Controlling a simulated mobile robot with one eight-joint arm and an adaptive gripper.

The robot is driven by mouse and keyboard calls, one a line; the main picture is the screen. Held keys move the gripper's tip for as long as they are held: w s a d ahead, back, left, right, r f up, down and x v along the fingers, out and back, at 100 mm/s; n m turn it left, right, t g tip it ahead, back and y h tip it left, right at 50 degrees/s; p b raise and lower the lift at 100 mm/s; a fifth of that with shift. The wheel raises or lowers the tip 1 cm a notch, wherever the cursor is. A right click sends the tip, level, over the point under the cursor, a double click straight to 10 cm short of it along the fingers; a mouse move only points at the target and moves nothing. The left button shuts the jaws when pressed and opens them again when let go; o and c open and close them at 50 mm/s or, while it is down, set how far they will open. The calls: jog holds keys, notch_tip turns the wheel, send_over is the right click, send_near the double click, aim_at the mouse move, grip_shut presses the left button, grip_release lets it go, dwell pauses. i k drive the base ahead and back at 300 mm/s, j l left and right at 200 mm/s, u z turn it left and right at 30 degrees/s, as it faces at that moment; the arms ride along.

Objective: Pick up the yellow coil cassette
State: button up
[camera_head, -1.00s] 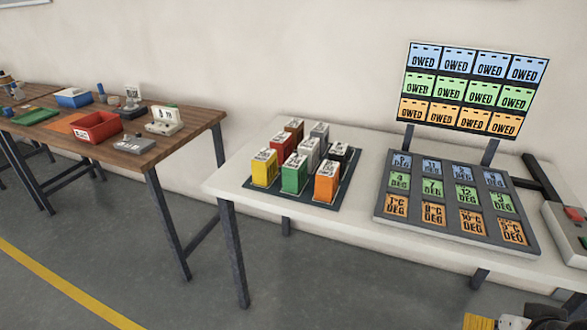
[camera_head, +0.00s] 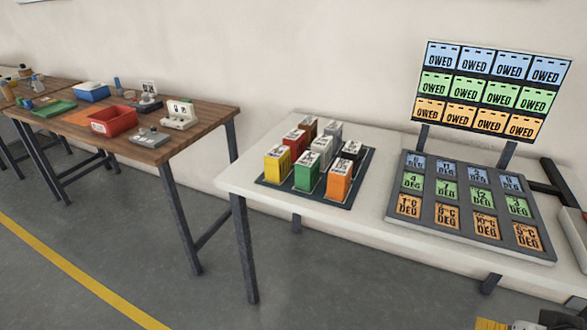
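The yellow coil cassette (camera_head: 276,166) stands upright at the front left of a dark mat (camera_head: 308,198) on the white table. It has a pale label on top. A red cassette (camera_head: 295,143) stands just behind it, and a green one (camera_head: 307,177) stands to its right. No gripper fingers show in the head view, and nothing touches the yellow cassette. A cut-off yellow, white and black part at the bottom right edge may belong to my arm; I cannot tell.
Orange (camera_head: 340,186), grey and black cassettes share the mat. A dark tray of labelled tiles (camera_head: 443,240) lies to the right, below an upright board of "OWED" cards (camera_head: 490,90). A wooden bench (camera_head: 165,150) with a red bin (camera_head: 114,121) stands at the left. Floor in front is clear.

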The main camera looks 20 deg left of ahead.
aim_at(277, 163)
jog(key=u, duration=1.25)
jog(key=i+j, duration=0.2)
jog(key=j, duration=0.15)
jog(key=i+j, duration=0.2)
jog(key=j, duration=0.15)
jog(key=i+j+z, duration=0.1)
jog(key=i+j, duration=0.35)
jog(key=j, duration=0.25)
